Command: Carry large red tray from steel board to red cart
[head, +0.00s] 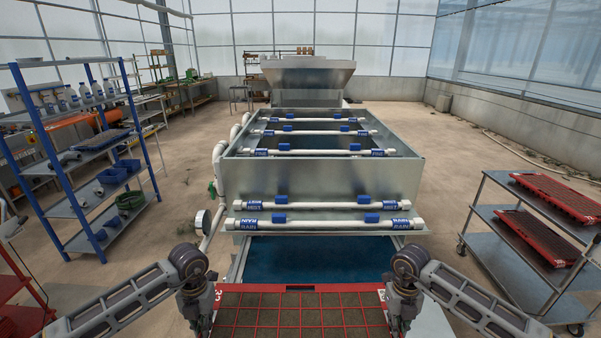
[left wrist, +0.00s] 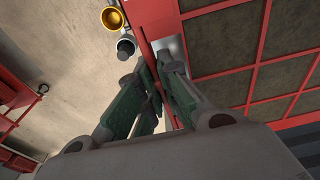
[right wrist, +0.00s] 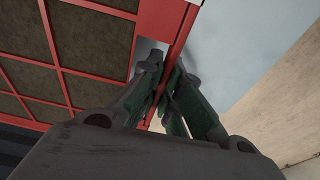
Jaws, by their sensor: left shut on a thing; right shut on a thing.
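The large red tray (head: 262,288), a red frame with a grid over brown fill, lies at the bottom of the head view, its near part cut off. My left gripper (head: 212,292) is shut on its left rim, and my right gripper (head: 388,292) is shut on its right rim. The left wrist view shows the left fingers around the rim (left wrist: 137,20); the right wrist view shows the same on the other rim (right wrist: 184,30). A pale flat surface (right wrist: 235,40), possibly the steel board, shows beyond the right rim. A red cart (head: 22,312) stands at the left edge.
The steel seeder (head: 320,180) with white pipes stands straight ahead. A blue shelf rack (head: 65,185) is at the left. A steel-shelved cart (head: 492,250) holding red trays (head: 545,240) is at the right. Bare floor (head: 150,240) lies between rack and seeder.

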